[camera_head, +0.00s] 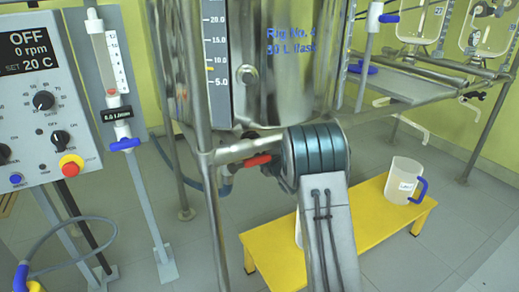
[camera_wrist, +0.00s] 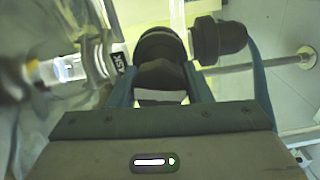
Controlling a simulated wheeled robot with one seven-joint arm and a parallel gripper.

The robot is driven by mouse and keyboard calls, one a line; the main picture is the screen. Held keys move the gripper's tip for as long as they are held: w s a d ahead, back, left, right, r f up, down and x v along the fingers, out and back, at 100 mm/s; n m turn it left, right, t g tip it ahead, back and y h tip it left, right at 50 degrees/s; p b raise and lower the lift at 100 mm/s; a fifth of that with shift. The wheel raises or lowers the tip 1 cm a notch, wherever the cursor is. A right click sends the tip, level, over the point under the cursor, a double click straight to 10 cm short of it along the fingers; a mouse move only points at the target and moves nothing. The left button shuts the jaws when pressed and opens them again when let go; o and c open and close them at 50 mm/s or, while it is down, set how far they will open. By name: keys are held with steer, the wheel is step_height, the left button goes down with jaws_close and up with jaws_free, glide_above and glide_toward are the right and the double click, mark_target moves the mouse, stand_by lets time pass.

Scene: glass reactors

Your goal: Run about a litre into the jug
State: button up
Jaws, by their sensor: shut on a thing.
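A red lever (camera_head: 256,161) shows at low pipework under the vessel, just left of my arm. My gripper is hidden behind my arm in the head view. In the wrist view my gripper (camera_wrist: 160,92) is shut on a dark, ridged knob (camera_wrist: 160,48). No flow of liquid is visible, and the knob's outlet cannot be made out.
A control panel (camera_head: 43,95) reading OFF, 0 rpm, stands at left beside a flow meter (camera_head: 113,75) on a post. Frame legs (camera_head: 218,225) stand near my arm. In the wrist view, a dark cylindrical fitting (camera_wrist: 222,42) sits right of the knob. Floor right of the bench is clear.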

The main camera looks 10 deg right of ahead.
steer(key=n, duration=0.4)
steer(key=shift+a+f+n, duration=0.1)
steer(key=shift+n, duration=1.7)
steer(key=o, duration=1)
